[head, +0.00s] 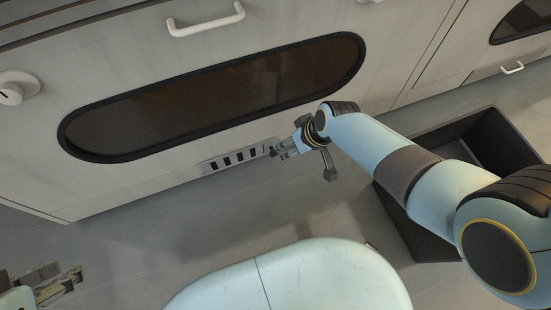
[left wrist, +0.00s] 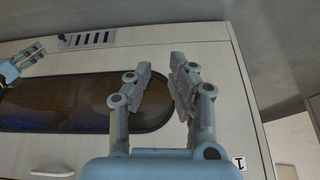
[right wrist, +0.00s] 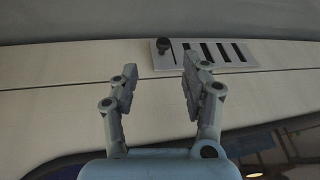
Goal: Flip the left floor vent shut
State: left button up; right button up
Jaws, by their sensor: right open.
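The floor vent (head: 222,161) is a pale plate with several dark slots, low on the cabinet front below the long window. It also shows in the left wrist view (left wrist: 87,46) and the right wrist view (right wrist: 241,52). A dark knob (right wrist: 163,46) stands at the plate's left end in the right wrist view. The slots look dark and open. My right gripper (head: 279,152) is open and empty, close to the vent's right end in the head view. In its wrist view the knob appears beyond and between the fingers. My left gripper (head: 76,281) is open and empty, low at the left, away from the vent.
The cabinet front carries a long dark window (head: 215,97), a white handle (head: 206,21) and a round white knob (head: 14,88). A black open bin (head: 424,236) stands on the floor at the right, partly behind my right arm. The floor (head: 150,235) before the vent is clear.

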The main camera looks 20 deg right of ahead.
jog(key=w, duration=0.1)
pick_arm(q)
jog(key=shift+f+t+b, duration=2)
jog(key=shift+f+t, duration=0.2)
jog(key=shift+t, duration=0.2)
pick_arm(e)
send_over(275, 153)
jog(key=s+d, duration=0.1)
jog(key=s, duration=0.1)
jog(key=shift+f, duration=2.55)
jog(key=shift+d+f+b, duration=0.1)
jog(key=shift+f+b, duration=0.2)
jog(key=shift+f, duration=0.05)
jog(key=shift+b+x, duration=0.9)
jog(key=shift+x, duration=0.25)
jog(key=shift+b+x, duration=0.85)
jog(key=shift+x, duration=0.25)
pick_arm(q)
jog(key=w+d+r+m+t+h, duration=0.1)
jog(key=w+r+t, duration=0.4)
jog(key=r, duration=0.3)
jog(key=w+d+r+m+t+h, duration=0.1)
jog(key=w+r+t, duration=0.4)
jog(key=r, duration=0.4)
jog(key=shift+w+d+r+t+h, duration=0.2)
jog(key=shift+d+r+t+h, duration=0.05)
jog(key=shift+d+t+h, duration=0.1)
pick_arm(e)
jog(key=shift+w, duration=0.25)
grip_shut()
